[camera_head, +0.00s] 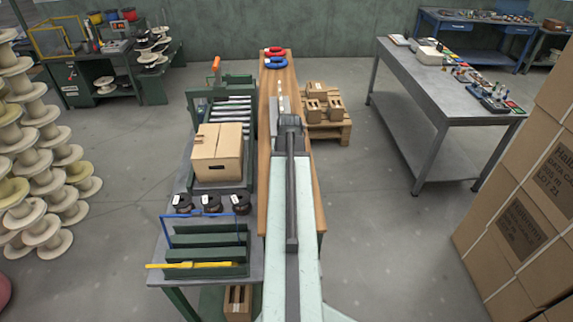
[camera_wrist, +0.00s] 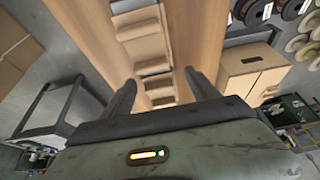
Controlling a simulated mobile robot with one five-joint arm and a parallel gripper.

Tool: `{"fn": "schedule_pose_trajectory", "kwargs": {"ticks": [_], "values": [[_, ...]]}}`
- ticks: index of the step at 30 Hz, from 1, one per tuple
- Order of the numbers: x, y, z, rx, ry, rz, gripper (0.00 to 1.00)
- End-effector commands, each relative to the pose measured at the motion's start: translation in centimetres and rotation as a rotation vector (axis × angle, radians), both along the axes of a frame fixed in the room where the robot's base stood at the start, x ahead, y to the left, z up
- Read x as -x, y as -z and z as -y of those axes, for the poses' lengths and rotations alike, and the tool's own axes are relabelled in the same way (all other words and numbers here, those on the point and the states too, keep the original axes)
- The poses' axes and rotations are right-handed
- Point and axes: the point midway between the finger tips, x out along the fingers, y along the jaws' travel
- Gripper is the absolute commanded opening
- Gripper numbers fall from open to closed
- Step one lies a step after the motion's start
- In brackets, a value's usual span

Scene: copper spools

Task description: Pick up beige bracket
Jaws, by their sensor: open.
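In the wrist view, a beige bracket (camera_wrist: 145,45) with stepped faces lies on the wooden bench top (camera_wrist: 195,35). Smaller beige stepped parts (camera_wrist: 160,88) continue below it in the picture; I cannot tell whether they are the same piece. My gripper (camera_wrist: 160,77) is open, its two dark fingers on either side of the line of beige parts. Nothing is held, and the height above the bench is unclear. In the head view, my gripper (camera_head: 281,104) is over the bench, with small pale pieces (camera_head: 280,86) just beyond it. My arm hides the bench below.
Red (camera_head: 275,50) and blue (camera_head: 276,64) rings lie at the bench's far end. A cardboard box (camera_head: 218,153) and dark spools (camera_head: 212,204) stand close on the left. A pallet with boxes (camera_head: 322,131) is at right. A grey table (camera_head: 420,85) stands farther right, with open floor between.

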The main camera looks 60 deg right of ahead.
Motion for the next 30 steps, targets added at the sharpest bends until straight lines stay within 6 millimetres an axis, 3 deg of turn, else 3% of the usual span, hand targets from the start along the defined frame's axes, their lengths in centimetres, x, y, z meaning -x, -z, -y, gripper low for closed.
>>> {"fn": "schedule_pose_trajectory", "kwargs": {"ticks": [1, 8, 15, 16, 25, 30], "values": [[-0.2, 1.3, 0.3, 0.0, 0.0, 0.0, 0.69], [-0.2, 0.9, 0.4, 0.0, 0.001, 0.0, 0.69], [-0.2, 0.9, 0.4, 0.0, 0.001, 0.0, 0.05], [-0.2, 0.9, 0.4, 0.0, 0.001, 0.0, 0.0], [-0.1, 0.6, 0.4, 0.0, 0.001, 0.0, 0.0], [-0.1, -1.5, 0.4, 0.0, 0.002, 0.001, 0.0]]}}
